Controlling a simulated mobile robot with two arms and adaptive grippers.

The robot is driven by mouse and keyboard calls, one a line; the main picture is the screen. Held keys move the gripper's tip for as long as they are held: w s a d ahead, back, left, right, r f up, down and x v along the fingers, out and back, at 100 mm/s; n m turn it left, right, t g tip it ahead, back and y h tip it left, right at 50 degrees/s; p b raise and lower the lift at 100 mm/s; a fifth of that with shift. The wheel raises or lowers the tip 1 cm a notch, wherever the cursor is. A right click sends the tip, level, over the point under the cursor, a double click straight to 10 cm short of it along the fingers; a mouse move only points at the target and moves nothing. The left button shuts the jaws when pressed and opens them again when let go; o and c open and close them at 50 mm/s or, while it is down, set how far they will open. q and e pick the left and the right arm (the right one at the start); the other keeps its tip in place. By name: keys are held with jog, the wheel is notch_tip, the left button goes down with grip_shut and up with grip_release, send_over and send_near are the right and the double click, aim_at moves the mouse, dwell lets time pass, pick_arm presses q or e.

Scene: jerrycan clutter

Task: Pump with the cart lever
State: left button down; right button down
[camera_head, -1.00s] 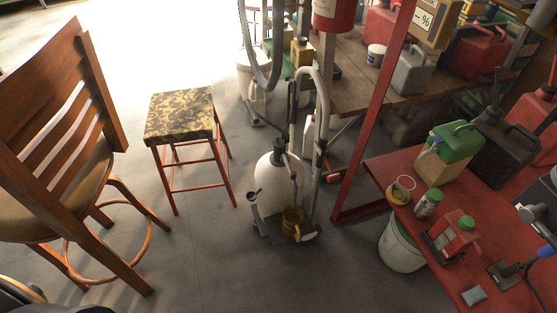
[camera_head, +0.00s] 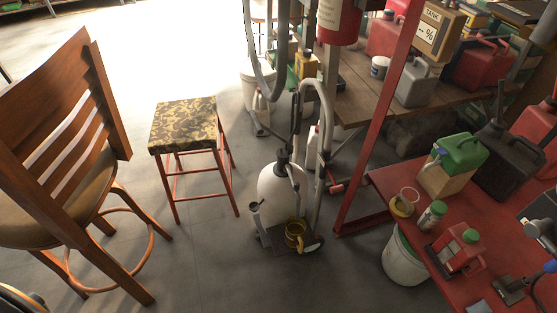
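The cart (camera_head: 270,238) stands on the floor near the middle of the view. It carries a rounded white tank (camera_head: 277,186) with a dark cap on top. A tall, curved pale-grey tube (camera_head: 326,105) arches above the tank, and a thin dark upright part (camera_head: 295,117) runs beside it. I cannot tell which of these is the lever.
A wooden chair (camera_head: 65,110) and a camouflage-topped stool (camera_head: 185,126) stand left. A red post (camera_head: 375,130) and red table (camera_head: 400,178) with cans stand right. A white bucket (camera_head: 404,262) is under the table edge. Grey floor (camera_head: 215,260) is clear in front of the cart.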

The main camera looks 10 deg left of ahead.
dwell(0.7)
pick_arm(q)
jog(key=c, duration=1)
grip_release()
jog(key=shift+s, duration=0.1)
